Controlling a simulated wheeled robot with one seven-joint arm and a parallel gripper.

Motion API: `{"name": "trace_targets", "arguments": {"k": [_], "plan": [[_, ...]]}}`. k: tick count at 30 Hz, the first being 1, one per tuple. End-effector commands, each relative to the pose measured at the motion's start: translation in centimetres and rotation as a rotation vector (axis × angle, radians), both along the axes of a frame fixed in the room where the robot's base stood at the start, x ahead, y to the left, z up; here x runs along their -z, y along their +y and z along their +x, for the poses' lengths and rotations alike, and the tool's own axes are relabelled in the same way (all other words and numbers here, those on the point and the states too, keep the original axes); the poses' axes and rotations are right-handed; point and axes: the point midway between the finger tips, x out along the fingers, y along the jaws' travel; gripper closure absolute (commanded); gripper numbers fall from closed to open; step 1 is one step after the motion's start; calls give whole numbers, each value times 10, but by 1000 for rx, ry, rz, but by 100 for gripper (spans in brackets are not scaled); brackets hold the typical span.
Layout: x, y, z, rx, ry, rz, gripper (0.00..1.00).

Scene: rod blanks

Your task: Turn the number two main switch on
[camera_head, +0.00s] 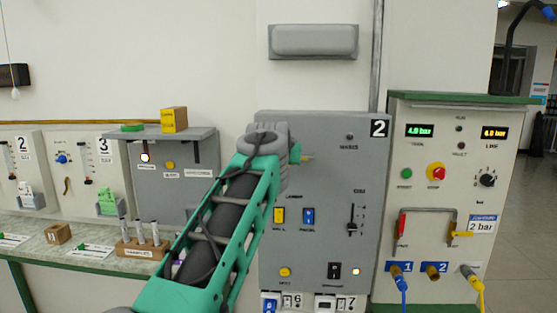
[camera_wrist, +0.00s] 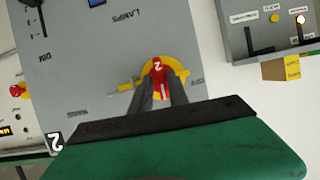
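The grey cabinet (camera_head: 335,205) with a black number 2 plate (camera_head: 378,128) stands in front of me. In the wrist view, which is upside down, its main switch has a red handle (camera_wrist: 157,68) marked 2 on a round yellow plate (camera_wrist: 178,66). My gripper (camera_wrist: 160,82) is at this handle, one dark finger on each side, with red filling the gap; it looks shut on it. The handle points away from the gripper's palm. In the head view my gripper (camera_head: 292,155) and arm hide the switch. A thin yellow tab (camera_wrist: 123,86) sticks out beside the plate.
Lower on the cabinet are a yellow switch (camera_head: 279,215), a blue switch (camera_head: 308,216) and a black slider (camera_head: 352,222). A pressure panel (camera_head: 450,180) stands to the right.

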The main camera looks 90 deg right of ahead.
Motion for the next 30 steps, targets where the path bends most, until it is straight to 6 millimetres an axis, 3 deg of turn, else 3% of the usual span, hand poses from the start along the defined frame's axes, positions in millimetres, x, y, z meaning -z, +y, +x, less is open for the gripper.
{"name": "trace_targets", "arguments": {"k": [4, 13, 24, 30], "plan": [[0, 0, 1, -3, 1, 1, 66], [-1, 4, 2, -3, 2, 0, 66], [-25, 64, 6, -2, 2, -1, 66], [-29, 72, 7, -2, 1, 2, 66]]}}
